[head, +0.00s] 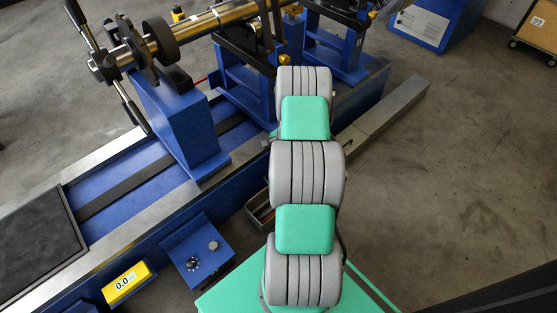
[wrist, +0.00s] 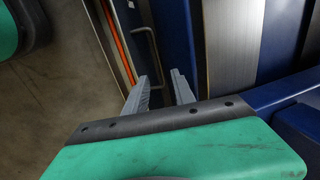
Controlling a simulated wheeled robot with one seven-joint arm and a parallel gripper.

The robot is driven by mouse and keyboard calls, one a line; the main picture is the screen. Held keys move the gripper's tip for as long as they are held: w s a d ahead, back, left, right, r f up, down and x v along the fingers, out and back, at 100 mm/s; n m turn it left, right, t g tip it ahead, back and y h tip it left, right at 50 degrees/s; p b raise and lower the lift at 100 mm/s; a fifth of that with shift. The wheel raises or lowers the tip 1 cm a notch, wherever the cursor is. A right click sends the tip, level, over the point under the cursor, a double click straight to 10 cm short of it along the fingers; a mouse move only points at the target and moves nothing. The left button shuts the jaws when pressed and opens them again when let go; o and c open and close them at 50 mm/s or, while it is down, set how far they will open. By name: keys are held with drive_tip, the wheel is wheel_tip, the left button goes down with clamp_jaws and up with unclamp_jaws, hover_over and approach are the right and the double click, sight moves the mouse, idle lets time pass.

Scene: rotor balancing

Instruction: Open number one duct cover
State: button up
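My gripper (wrist: 160,92) shows in the wrist view as two grey fingers, spread apart with nothing between them. A thin metal U-shaped handle (wrist: 150,56) is just past the fingertips, by a dark strip with an orange line (wrist: 122,48). I cannot tell whether this handle belongs to the number one duct cover; no number or label is readable there. In the head view, my own grey and green arm hides my gripper and the area around it.
The blue balancing machine (head: 200,160) carries a metal shaft (head: 215,20) on its stands. Concrete floor (head: 450,170) is open at right.

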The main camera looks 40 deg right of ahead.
drive_tip(key=shift+r, duration=0.25)
